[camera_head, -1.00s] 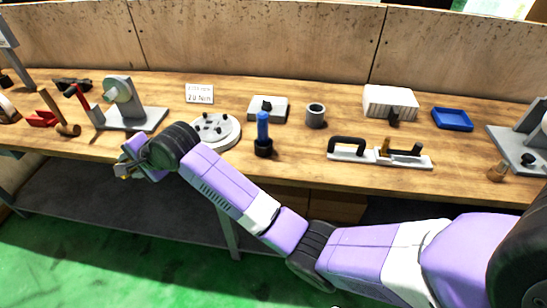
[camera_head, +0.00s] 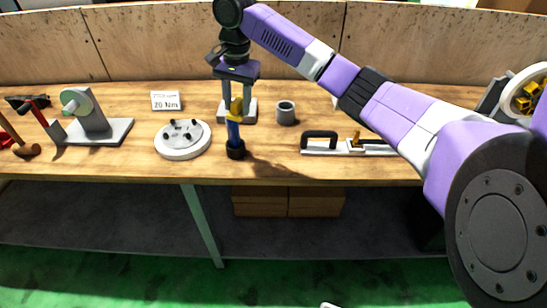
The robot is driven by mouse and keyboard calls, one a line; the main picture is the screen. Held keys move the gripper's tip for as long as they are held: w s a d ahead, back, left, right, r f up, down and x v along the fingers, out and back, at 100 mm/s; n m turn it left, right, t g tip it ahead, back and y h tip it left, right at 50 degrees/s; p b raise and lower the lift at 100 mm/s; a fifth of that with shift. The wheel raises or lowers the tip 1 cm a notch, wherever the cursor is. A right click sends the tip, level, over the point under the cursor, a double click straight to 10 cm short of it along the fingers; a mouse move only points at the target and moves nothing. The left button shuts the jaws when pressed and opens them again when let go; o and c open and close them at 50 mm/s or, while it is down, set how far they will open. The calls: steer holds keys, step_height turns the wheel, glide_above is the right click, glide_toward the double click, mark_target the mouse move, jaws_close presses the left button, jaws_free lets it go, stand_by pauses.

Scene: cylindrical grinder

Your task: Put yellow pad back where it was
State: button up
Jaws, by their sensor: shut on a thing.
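The yellow pad (camera_head: 236,107) is held in my gripper (camera_head: 237,96), which points down over the middle-left of the bench. The pad shows as a small yellow piece just above or in front of the upright blue-handled tool (camera_head: 234,132); I cannot tell whether they touch. At the far right edge, a round pale part (camera_head: 525,95) carries several yellow pieces; it is partly cut off by the frame and by my arm.
On the wooden bench, a round grey plate with pegs (camera_head: 183,139) lies left of the blue-handled tool. A grey cup (camera_head: 286,112) stands right of it. A grey block (camera_head: 249,113) is behind my gripper. A black-handled tool (camera_head: 320,140) lies nearer the front. My arm hides the right part.

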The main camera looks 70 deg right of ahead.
steer(key=r+g, duration=0.1)
steer(key=r, duration=0.1)
glide_above(274, 157)
steer(key=f, duration=0.1)
steer(key=shift+m, duration=0.3)
step_height(274, 157, down, 19)
steer(key=shift+f, duration=0.2)
steer(key=o, duration=1.2)
steer(key=shift+w+r, duration=0.1)
step_height(274, 157, up, 12)
steer(key=shift+b, duration=0.55)
